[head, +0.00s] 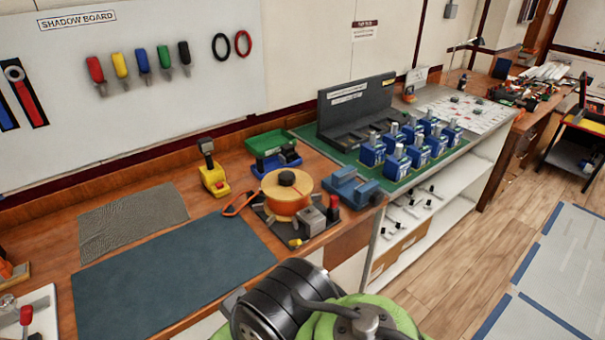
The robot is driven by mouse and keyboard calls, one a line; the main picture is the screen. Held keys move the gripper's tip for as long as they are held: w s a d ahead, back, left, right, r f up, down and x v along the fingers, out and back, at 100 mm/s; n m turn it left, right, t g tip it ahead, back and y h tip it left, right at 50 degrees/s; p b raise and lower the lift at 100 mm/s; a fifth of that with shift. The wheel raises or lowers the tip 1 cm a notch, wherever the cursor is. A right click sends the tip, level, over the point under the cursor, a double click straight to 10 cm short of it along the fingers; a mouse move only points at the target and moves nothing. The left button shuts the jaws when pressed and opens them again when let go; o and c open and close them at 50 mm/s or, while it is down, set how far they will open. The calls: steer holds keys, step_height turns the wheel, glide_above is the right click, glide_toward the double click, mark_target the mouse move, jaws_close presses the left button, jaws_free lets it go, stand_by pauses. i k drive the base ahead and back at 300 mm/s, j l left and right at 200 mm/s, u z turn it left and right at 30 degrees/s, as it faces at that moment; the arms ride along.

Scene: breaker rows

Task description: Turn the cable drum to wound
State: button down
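The cable drum (284,204) stands on the wooden workbench, right of the middle of the bench. It is a round tan and orange reel with a black cap on top. It sits on a dark base plate (268,217) with pale bars sticking out around it. A grey block (311,221) and a red knob stand at its front right. I cannot read the drum's setting. My black and green arm parts fill the bottom middle, in front of the bench and below the drum. No gripper fingertips can be made out, and nothing of mine touches the drum.
A blue vise-like block (352,188) stands close right of the drum. A yellow device (213,178), an orange-handled tool (240,204) and green and blue trays (272,150) lie left and behind. A dark mat (170,275) is bare. Several blue units (397,162) stand further right.

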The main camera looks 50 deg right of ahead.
mark_target(286, 192)
steer(key=z, duration=1.35)
steer(key=i+l+u, duration=0.35)
steer(key=i+l, duration=0.2)
steer(key=i, duration=0.1)
